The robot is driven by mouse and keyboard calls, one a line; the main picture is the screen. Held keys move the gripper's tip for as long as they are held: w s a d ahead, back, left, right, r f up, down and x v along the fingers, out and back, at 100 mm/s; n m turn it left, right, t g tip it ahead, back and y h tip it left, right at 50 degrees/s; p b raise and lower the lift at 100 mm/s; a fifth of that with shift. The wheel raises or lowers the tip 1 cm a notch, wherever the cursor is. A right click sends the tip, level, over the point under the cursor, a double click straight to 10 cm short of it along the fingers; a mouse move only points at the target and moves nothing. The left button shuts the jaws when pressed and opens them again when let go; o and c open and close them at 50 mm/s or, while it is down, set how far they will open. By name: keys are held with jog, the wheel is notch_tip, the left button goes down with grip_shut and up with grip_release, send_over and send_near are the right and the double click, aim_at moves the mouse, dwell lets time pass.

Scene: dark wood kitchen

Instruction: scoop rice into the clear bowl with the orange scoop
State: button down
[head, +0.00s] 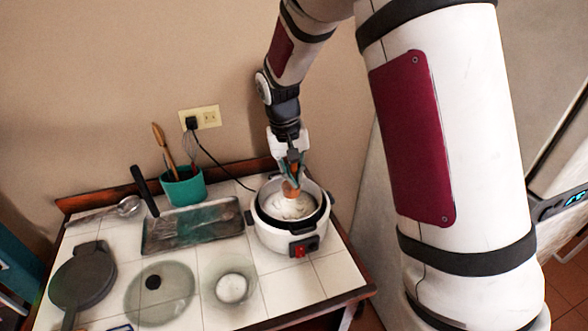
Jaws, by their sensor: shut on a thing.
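My gripper (291,166) points down over the open rice cooker (294,233) at the right of the tiled counter. It is shut on the orange scoop (291,189), whose lower end is at the rice (289,206) inside the pot. I cannot tell how deep the scoop sits in the rice or how much it carries. The clear bowl (213,268) stands on the counter to the left of and in front of the cooker. A round white patch (232,288) shows in it, which looks like rice.
A glass lid (160,292) with a black knob lies left of the bowl. A black cord (218,163) runs from the wall outlet to the cooker.

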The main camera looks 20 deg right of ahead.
aim_at(293, 195)
jog(key=shift+f+b, duration=0.9)
jog(key=shift+f, duration=2.9)
jog(key=shift+w+f+b, duration=0.3)
jog(key=shift+f+b, duration=0.15)
jog(key=shift+f, duration=0.4)
jog(key=shift+w+f+b, duration=0.3)
jog(key=shift+f+b, duration=0.1)
jog(key=shift+f, duration=0.45)
jog(key=shift+w+f, duration=0.15)
jog(key=shift+f, duration=0.1)
jog(key=shift+w+d+b, duration=0.15)
jog(key=shift+w+b, duration=0.25)
jog(key=shift+w, duration=0.05)
jog(key=shift+r, duration=0.3)
jog(key=shift+s+r+p, duration=0.1)
jog(key=shift+r+p, duration=0.25)
jog(key=shift+r, duration=0.5)
jog(key=shift+s+r+p, duration=0.2)
jog(key=shift+r+p, duration=1.05)
jog(key=shift+r, duration=3.1)
jog(key=shift+s+r+p, duration=0.15)
jog(key=shift+r+p, duration=0.15)
jog(key=shift+r, duration=0.8)
jog(key=shift+s+r+p, duration=0.15)
jog(key=shift+r+p, duration=0.1)
jog(key=shift+r, duration=0.8)
jog(key=shift+a+f, duration=0.1)
jog(key=shift+a, duration=0.1)
